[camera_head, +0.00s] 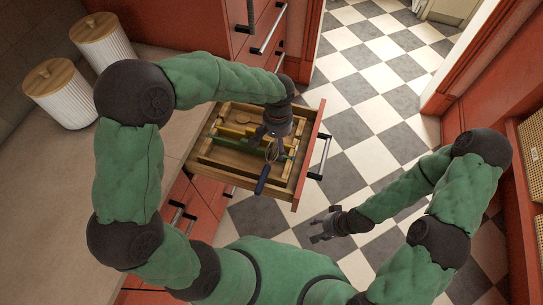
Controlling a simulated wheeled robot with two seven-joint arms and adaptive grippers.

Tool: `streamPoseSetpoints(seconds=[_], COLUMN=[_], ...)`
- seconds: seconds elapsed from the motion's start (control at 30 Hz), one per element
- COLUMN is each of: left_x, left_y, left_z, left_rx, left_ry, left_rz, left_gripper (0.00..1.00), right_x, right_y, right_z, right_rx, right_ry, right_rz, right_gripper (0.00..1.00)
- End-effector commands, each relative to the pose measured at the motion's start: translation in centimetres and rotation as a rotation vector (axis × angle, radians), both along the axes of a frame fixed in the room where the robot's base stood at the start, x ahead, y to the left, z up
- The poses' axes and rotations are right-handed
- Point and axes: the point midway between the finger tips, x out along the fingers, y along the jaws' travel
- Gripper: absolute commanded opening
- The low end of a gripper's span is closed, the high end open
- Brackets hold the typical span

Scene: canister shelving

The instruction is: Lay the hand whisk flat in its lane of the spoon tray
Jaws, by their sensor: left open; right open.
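The hand whisk (263,182) has a dark handle and a wire head. It lies aslant at the right end of the spoon tray (222,161), its handle pointing to the lower left across the tray's near edge. I cannot tell if it is flat or tilted. The wooden tray sits in the open drawer (298,188) and has lanes with yellow and green parts. My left gripper (270,141) is open over the tray, right by the whisk's wire head and partly covering it. My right gripper (318,232) is open and empty above the floor, apart from the drawer.
A wooden spoon (240,119) lies at the tray's far side. Two white canisters (62,94) with wooden lids stand on the counter (60,160) at left. Red cabinets flank the drawer. The checkered floor (370,110) to the right is clear.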

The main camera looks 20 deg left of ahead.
Motion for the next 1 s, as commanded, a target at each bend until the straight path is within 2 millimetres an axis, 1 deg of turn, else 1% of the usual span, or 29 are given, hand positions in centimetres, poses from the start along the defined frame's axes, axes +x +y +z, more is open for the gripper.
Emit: streamPoseSetpoints(seconds=[0.03, 0.17, 0.23, 0.4, 0.5, 0.6, 0.77, 0.8, 0.87, 0.9, 0.97, 1.0], left_x=[0.0, 0.0, -0.1, -0.2, -0.2, -0.2, -0.2, -0.2, -0.2, -0.2, -0.2, -0.2], left_y=[0.0, 0.1, 0.2, 0.4, 0.4, 0.4, 0.4, 0.4, 0.4, 0.4, 0.4, 0.4], left_z=[-0.5, -1.1, -1.8, -4.3, -5.5, -5.9, -5.8, -5.7, -5.7, -5.7, -5.7, -5.7], left_rx=[0.000, 0.000, 0.000, 0.000, 0.000, 0.000, -0.001, -0.001, -0.001, -0.001, 0.000, 0.000], left_ry=[0.001, 0.001, 0.002, 0.002, 0.002, 0.001, 0.000, 0.000, 0.000, 0.000, 0.000, 0.000], left_rz=[0.000, 0.000, 0.000, 0.000, 0.000, 0.001, 0.001, 0.001, 0.001, 0.000, 0.000, 0.000], left_gripper=[0.92, 0.92, 0.92, 0.92, 0.92, 0.92, 0.92, 0.86, 0.70, 0.58, 0.41, 0.30], right_x=[0.0, 0.0, 0.0, 0.0, 0.0, 0.0, 0.0, 0.0, 0.0, 0.0, 0.0, 0.0], right_y=[0.0, 0.0, 0.0, 0.0, 0.0, 0.0, 0.0, 0.0, 0.0, 0.0, 0.0, 0.0], right_z=[-0.2, -0.4, -0.7, -1.8, -2.1, -2.2, -2.1, -2.1, -2.1, -2.1, -2.1, -2.1], right_rx=[0.000, 0.000, 0.000, 0.000, 0.000, 0.000, 0.000, 0.000, 0.000, 0.000, 0.000, 0.000], right_ry=[0.000, 0.000, 0.000, 0.000, 0.000, 0.000, 0.000, 0.000, 0.000, 0.000, 0.000, 0.000], right_rz=[0.000, 0.000, 0.000, 0.000, 0.000, 0.000, 0.000, 0.000, 0.000, 0.000, 0.000, 0.000], right_gripper=[0.51, 0.51, 0.51, 0.51, 0.51, 0.51, 0.51, 0.51, 0.51, 0.51, 0.51, 0.51])
